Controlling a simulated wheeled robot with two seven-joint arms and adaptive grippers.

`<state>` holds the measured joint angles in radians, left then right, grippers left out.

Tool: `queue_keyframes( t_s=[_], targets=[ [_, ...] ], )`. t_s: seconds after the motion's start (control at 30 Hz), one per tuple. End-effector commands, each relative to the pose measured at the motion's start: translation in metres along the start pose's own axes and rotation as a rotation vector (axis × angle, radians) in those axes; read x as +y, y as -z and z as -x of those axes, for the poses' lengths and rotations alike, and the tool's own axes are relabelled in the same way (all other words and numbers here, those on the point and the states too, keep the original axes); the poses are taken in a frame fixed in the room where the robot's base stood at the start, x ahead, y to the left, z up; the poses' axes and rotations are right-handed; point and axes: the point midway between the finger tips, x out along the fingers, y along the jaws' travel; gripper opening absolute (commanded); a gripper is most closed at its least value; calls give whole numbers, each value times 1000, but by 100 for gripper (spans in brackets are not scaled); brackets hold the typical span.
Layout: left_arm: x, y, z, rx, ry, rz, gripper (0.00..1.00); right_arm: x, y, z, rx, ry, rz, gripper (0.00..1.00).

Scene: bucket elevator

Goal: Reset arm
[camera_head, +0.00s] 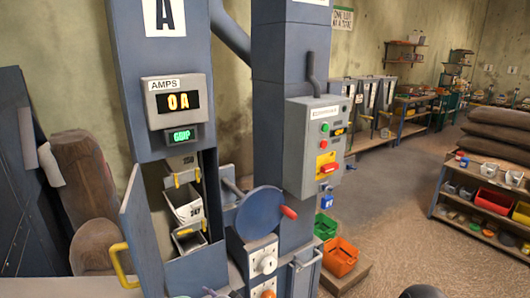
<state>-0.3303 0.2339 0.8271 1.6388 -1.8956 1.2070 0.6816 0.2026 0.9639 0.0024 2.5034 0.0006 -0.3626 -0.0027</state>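Neither of my grippers can be made out in the head view. A dark rounded shape cuts into the bottom edge right of centre, and I cannot tell what it is. The bucket elevator's grey-blue casing (124,50) stands at left centre, marked A. The door (140,232) with a yellow handle stands open, showing white buckets (185,207) inside. A blue handwheel (258,211) with a red knob is right of the opening. A grey control box (315,147) carries green and red buttons and a red switch.
Orange (340,257) and green (326,226) bins stand by the casing's base. A low shelf (470,215) with colored bins is at right, with stacked sacks (495,135) behind. Brown sacks (84,180) lean at left. Open floor (390,215) lies between casing and shelf.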

Motion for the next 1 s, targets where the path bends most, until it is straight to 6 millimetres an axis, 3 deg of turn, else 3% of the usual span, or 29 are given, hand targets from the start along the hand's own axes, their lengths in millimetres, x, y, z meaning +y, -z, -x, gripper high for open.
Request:
queue_keyframes(
  t_s=[0.13,0.27,0.4,0.5,0.63,0.8,1.0],
  targets=[
    [67,-19,-5,-27,-247,-37,41,-2,0,7,0,0,0,51],
    [142,-40,8,-50,-540,-40,41,-5,0,14,0,0,0,51],
    [216,-58,44,-68,-862,21,41,-8,-1,22,0,0,0,51],
    [256,-65,77,-79,-1070,108,41,-10,-1,27,0,0,0,51],
    [290,-65,120,-95,-1294,271,41,-12,-1,34,0,0,0,51],
    [310,-55,158,-133,-1483,554,41,-16,-2,44,0,0,0,51],
    [318,-51,168,-222,-1531,917,41,-19,-2,54,0,0,0,51]
  ],
)
